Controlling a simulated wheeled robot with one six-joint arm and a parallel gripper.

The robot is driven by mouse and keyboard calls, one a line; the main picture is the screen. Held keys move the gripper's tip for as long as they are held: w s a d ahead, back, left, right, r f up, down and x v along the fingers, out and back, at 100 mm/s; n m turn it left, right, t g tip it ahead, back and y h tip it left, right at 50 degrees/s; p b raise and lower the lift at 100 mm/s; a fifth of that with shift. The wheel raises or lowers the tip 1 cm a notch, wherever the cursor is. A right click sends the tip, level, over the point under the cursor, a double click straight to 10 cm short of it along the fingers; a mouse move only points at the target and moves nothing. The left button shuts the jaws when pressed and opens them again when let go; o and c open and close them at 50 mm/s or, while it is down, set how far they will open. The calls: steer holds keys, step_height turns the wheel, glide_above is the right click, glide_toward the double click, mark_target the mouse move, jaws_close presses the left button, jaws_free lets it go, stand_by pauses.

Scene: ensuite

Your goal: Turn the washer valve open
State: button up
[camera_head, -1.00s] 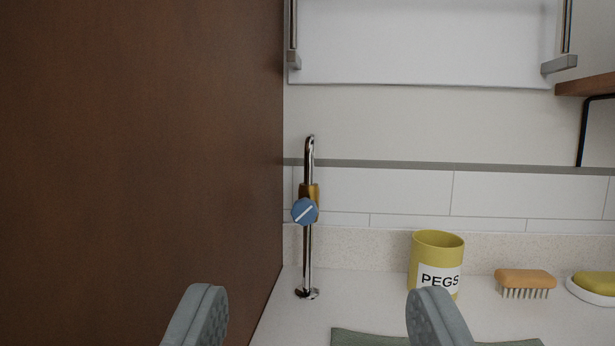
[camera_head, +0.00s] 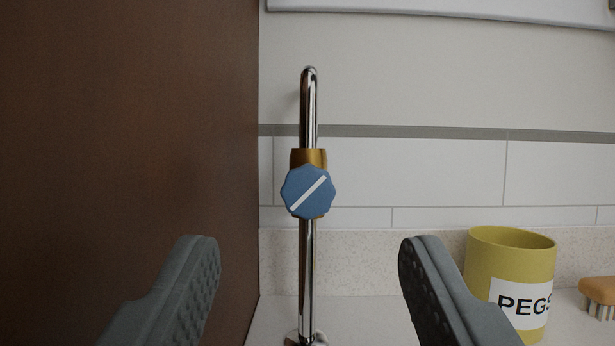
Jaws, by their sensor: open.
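The washer valve has a blue many-sided knob (camera_head: 307,192) with a white diagonal stripe running from lower left to upper right. It sits on a brass body (camera_head: 309,158) on an upright chrome pipe (camera_head: 307,265) that bends over at the top. My gripper (camera_head: 309,250) is open and empty. Its two grey fingers stand wide apart in the lower picture, one to each side of the pipe line. The knob appears between and a little above the fingertips, ahead of them and untouched. The foot of the pipe is partly cut off at the bottom edge.
A brown panel (camera_head: 130,130) rises close on the left of the pipe. A yellow PEGS pot (camera_head: 510,262) stands on the pale counter (camera_head: 380,315) at right, partly behind my right finger. A brush (camera_head: 600,292) is at the right edge. A tiled wall (camera_head: 420,170) is behind.

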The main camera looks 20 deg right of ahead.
mark_target(308, 202)
steer(key=w+d, duration=0.1)
steer(key=w, duration=0.3)
steer(key=w+d, duration=0.1)
steer(key=w, duration=0.3)
steer(key=w+d+r, duration=0.1)
steer(key=w, duration=0.3)
steer(key=shift+w+d+r, duration=0.1)
steer(key=shift+w+d, duration=0.15)
steer(key=shift+x, duration=0.8)
